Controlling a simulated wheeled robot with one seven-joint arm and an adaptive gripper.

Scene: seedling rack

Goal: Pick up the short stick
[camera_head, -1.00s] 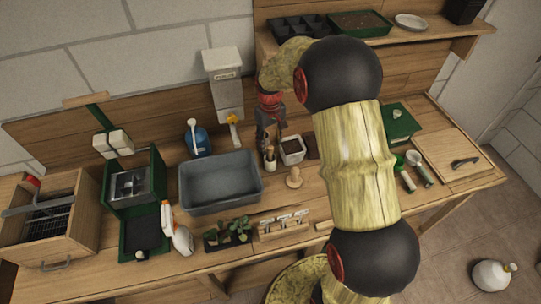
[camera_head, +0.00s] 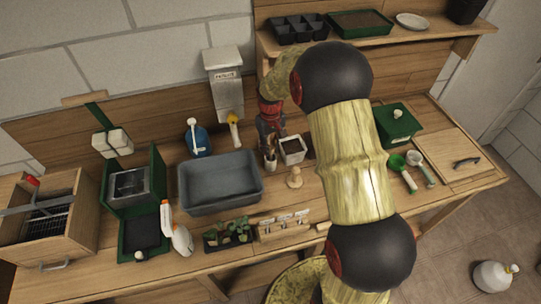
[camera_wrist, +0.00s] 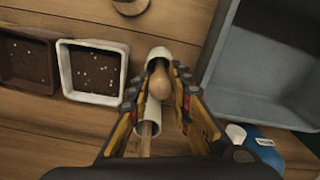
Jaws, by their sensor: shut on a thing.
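The fingers are closed around a pale wooden stick with a rounded end (camera_wrist: 160,84), which I take to be the short stick. A second, thinner wooden stick (camera_wrist: 146,137) shows between the fingers nearer my palm. In the head view my gripper (camera_head: 270,134) is right above the cup (camera_head: 270,163), and its fingertips are hard to make out. The lower part of the held stick is hidden.
The white soil pot (camera_head: 292,150) is close on the right of the cup. A grey tub (camera_head: 220,205) is on the left, with a blue bottle (camera_head: 197,140) behind it. A wooden knobbed tool (camera_head: 295,177) stands in front. A dispenser (camera_head: 225,85) hangs on the wall.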

